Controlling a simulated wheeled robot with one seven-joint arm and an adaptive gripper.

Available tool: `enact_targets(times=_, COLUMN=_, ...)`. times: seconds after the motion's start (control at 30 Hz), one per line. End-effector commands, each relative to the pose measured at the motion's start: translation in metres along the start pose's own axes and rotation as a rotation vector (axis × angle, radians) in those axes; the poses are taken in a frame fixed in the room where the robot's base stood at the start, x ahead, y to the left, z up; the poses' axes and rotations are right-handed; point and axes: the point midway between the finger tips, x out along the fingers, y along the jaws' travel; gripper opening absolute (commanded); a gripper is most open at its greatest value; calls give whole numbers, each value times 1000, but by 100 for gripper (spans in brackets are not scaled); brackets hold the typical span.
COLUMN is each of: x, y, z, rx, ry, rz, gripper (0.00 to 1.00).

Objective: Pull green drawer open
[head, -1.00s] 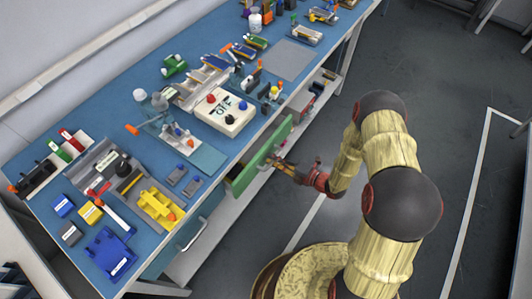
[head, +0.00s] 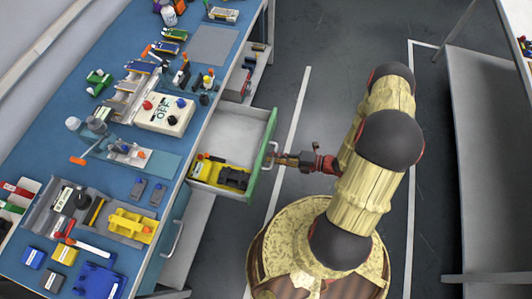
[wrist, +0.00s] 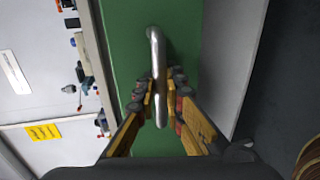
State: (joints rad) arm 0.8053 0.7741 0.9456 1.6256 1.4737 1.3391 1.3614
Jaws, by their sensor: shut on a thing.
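The green drawer front (head: 266,150) stands well out from the blue-topped bench, and the drawer is open. Its pale inside (head: 240,128) shows, with yellow and black items (head: 222,174) at its near-left part. My gripper (head: 276,160) is at the outer face of the green front, at its handle. In the wrist view the silver handle (wrist: 154,50) runs between the fingers of my gripper (wrist: 160,103), which is shut on it. The green front (wrist: 122,45) fills the middle behind the handle.
The blue bench top (head: 60,125) is crowded with tools, boxes and a white device (head: 165,113). Another drawer with a silver handle (head: 173,238) is nearer, below the bench edge. Grey floor (head: 335,60) is free to the right, before another table (head: 485,150).

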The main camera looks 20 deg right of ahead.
Motion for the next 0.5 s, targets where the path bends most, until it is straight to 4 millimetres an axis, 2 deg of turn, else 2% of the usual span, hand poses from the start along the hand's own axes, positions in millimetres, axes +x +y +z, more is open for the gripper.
enact_targets(times=0.43, x=-3, y=-2, z=-1, rx=1, ry=1, rz=-1, gripper=0)
enact_targets(times=0.47, x=-3, y=-2, z=-1, rx=1, ry=1, rz=-1, gripper=11)
enact_targets(times=0.5, x=-3, y=-1, z=-1, rx=1, ry=1, rz=-1, gripper=14)
